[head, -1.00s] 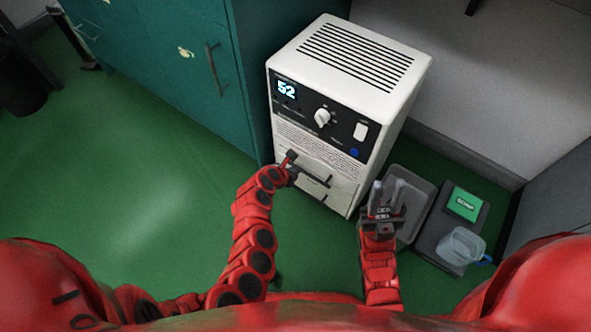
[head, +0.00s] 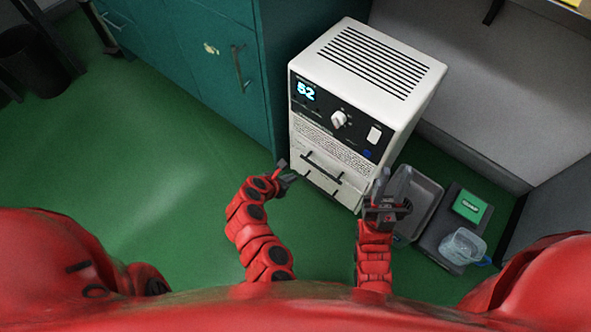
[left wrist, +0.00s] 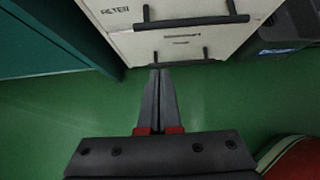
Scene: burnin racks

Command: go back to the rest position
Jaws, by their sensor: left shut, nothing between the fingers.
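My left gripper (head: 284,173) is in front of the lower left edge of a white cabinet unit (head: 372,62). It is apart from the black bar handle (head: 323,167) on the unit's front. In the left wrist view its two fingers (left wrist: 156,72) lie together with nothing between them, short of the unit's lower front and its two dark handles. My right gripper (head: 381,186) points up in front of the unit's lower right side, beside a grey tray. Whether its fingers are apart is not clear.
The grey tray (head: 428,188) stands on the floor right of the unit. Next to it is a dark flat device (head: 437,226) with a green panel and a clear container (head: 462,246). Teal cabinets (head: 180,65) stand at left. The green floor at left is open.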

